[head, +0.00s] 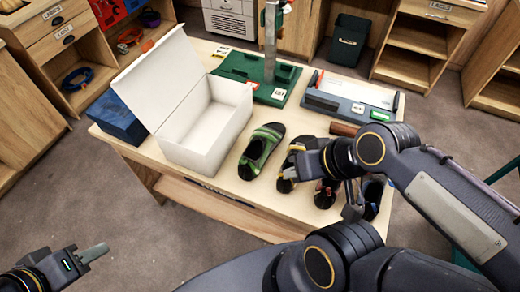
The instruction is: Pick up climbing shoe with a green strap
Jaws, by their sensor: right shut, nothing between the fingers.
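The climbing shoe with a green strap (262,148) lies on the wooden table, just right of the open white shoebox (205,125).
More shoes stand under my right arm, including a dark blue one (373,192), mostly hidden. A green stand (262,85) with a post and a grey-blue tray (350,98) are behind. A blue box (115,117) is at the table's left. Floor is free left of the table.

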